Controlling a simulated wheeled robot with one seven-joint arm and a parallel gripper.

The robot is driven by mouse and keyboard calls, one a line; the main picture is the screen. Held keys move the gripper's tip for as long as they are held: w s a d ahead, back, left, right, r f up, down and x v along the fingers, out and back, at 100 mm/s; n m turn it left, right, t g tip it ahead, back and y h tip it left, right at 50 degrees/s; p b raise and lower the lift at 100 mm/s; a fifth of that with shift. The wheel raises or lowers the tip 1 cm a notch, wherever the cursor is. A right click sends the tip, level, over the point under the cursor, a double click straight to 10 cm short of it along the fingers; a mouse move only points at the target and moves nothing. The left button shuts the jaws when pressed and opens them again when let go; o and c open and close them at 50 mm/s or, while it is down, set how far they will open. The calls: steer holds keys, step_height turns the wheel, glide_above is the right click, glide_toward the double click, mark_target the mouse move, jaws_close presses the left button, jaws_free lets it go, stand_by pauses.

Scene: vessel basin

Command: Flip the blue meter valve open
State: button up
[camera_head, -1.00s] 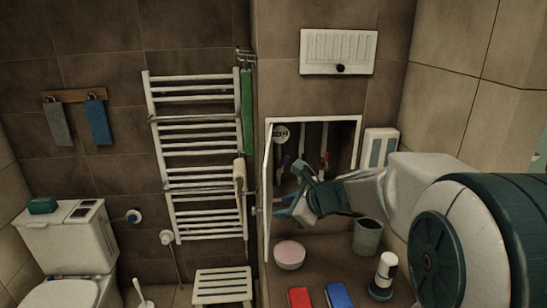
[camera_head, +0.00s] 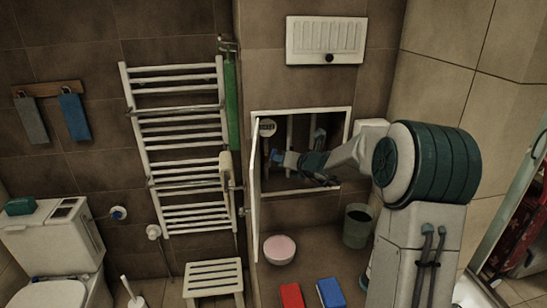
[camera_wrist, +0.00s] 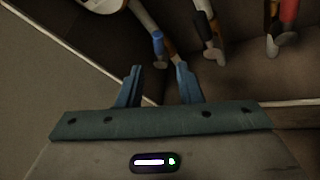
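The blue meter valve (camera_wrist: 158,45) shows in the wrist view as a small blue handle on the pipe below the round white meter (camera_wrist: 104,3). The meter also shows in the head view (camera_head: 267,127), inside the wall cabinet. My gripper (camera_wrist: 160,74) has its two blue fingers apart with nothing between them. The valve handle lies just beyond the fingertips, roughly in line with the gap. In the head view my gripper (camera_head: 276,157) is inside the cabinet opening, below the meter, and the valve cannot be told apart from the fingers there.
The cabinet door (camera_head: 255,175) stands open at the left of the opening (camera_head: 302,109).

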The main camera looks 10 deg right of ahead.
mark_target(270, 158)
steer(key=p+x, duration=0.1)
steer(key=x, duration=0.6)
steer(key=shift+a, duration=0.1)
jaws_close()
